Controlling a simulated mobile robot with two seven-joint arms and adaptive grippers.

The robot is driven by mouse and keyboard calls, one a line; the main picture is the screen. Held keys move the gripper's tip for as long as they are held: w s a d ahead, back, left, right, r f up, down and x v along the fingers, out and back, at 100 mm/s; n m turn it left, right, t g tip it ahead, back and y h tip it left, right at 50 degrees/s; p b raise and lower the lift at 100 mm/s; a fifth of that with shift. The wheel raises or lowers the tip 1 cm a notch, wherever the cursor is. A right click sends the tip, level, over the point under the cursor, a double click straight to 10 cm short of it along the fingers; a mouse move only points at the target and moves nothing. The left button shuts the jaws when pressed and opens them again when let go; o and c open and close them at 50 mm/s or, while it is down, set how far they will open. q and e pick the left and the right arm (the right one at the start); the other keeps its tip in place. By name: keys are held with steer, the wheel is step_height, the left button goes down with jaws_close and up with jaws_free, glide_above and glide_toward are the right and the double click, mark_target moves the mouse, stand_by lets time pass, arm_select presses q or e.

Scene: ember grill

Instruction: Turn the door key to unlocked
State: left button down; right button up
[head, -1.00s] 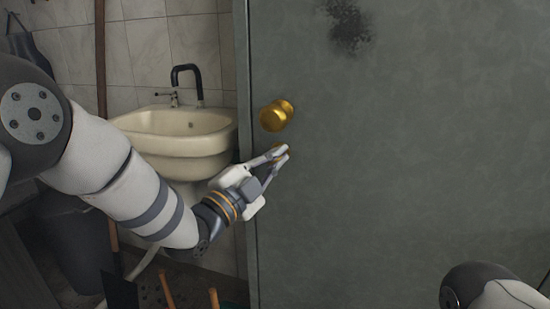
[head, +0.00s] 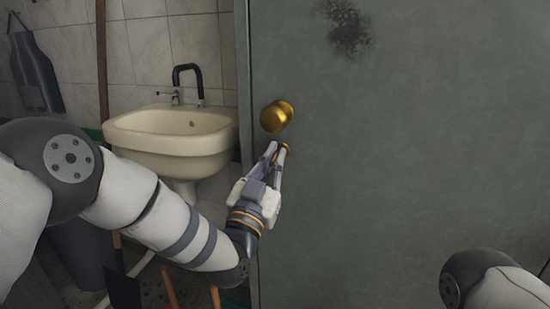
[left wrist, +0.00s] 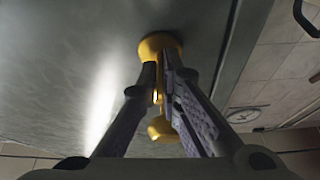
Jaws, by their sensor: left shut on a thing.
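The grey door (head: 420,150) has a round brass knob (head: 276,116) near its left edge. Just below the knob, a little of the brass door key (head: 285,147) shows at my left fingertips. My left gripper (head: 277,150) is shut on the key, reaching up to it from below. In the left wrist view, a brass fitting (left wrist: 160,42) shows beyond my left fingertips (left wrist: 157,72), and more brass shows between the fingers. The fingers hide most of the key, so I cannot tell its angle. My right gripper is out of view.
A cream sink (head: 170,135) with a black tap (head: 187,75) stands left of the door, beside my left arm. A dark apron (head: 37,75) hangs on the tiled wall. Wooden handles stand on the floor below. The door's right side is clear.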

arm_select(q)
steer(key=shift+n+y, duration=0.5)
steer(key=shift+n, duration=0.7)
steer(key=c, duration=1.8)
jaws_free()
steer(key=v, duration=1.2)
steer(key=shift+d+f, duration=0.1)
steer(key=shift+f, duration=0.1)
steer(key=shift+w, duration=0.1)
